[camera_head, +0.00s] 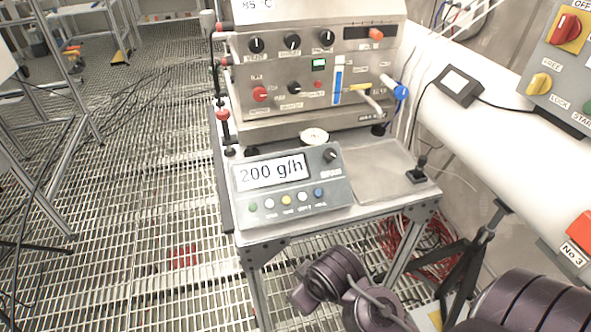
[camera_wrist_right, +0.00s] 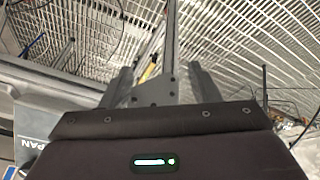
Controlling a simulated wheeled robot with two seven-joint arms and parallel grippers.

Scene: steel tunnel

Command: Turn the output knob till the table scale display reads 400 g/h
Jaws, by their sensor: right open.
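The table scale (camera_head: 293,183) stands at the front of the bench top. Its display (camera_head: 272,172) reads 200 g/h. A black knob (camera_head: 330,155) sits at the right of the display, and several coloured buttons line its lower edge. A steel instrument with more knobs stands behind; most labels are too small to read, so I cannot tell which knob is marked output. My right gripper (camera_wrist_right: 160,78) is open and empty in the wrist view, with grating and a metal post beyond it. Dark links of my arm show below the bench in the head view. My left gripper is not in view.
The steel instrument (camera_head: 310,62) fills the back of the bench, with a blue-ended valve (camera_head: 400,92) at its right. A steel plate (camera_head: 386,177) lies right of the scale. A large white pipe and a small black joystick-like post (camera_head: 420,166) bound the right side.

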